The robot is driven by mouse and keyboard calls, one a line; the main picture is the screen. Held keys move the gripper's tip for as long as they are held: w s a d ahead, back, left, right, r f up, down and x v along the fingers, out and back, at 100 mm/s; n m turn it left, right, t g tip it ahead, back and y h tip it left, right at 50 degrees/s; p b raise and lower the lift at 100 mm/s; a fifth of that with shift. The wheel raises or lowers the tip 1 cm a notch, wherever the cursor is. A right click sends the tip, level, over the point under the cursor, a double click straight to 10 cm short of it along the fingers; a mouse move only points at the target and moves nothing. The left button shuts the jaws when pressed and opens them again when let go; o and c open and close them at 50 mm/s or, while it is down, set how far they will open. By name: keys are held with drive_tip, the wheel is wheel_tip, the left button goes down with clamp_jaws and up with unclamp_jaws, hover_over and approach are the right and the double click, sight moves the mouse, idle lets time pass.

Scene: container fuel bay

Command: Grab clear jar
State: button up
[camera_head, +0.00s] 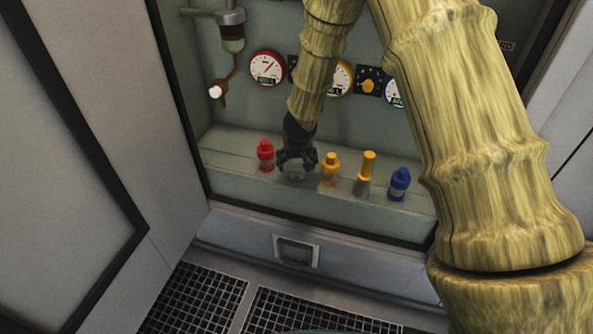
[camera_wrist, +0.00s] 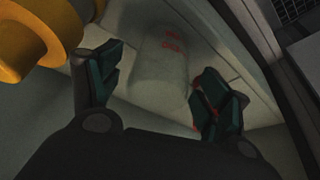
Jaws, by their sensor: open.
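The clear jar (camera_wrist: 160,75) is a see-through cylinder with red markings, standing on the shelf. In the wrist view it is between the two open fingers of my gripper (camera_wrist: 155,95), with a gap showing at the left finger; contact at the right finger cannot be told. In the head view my gripper (camera_head: 297,163) is over the shelf, around the jar (camera_head: 295,175), which it mostly hides. The fingers are apart and not closed on the jar.
A red-capped bottle (camera_head: 265,155) stands close left of my gripper, a yellow-capped one (camera_head: 330,168) close right. Farther right are a tall orange-topped item (camera_head: 366,172) and a blue bottle (camera_head: 399,184). Gauges (camera_head: 267,67) and a pipe with a valve (camera_head: 217,90) are on the back wall.

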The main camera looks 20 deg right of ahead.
drive_tip(key=shift+x, duration=1.25)
drive_tip(key=shift+c, duration=0.4)
drive_tip(key=c, duration=1)
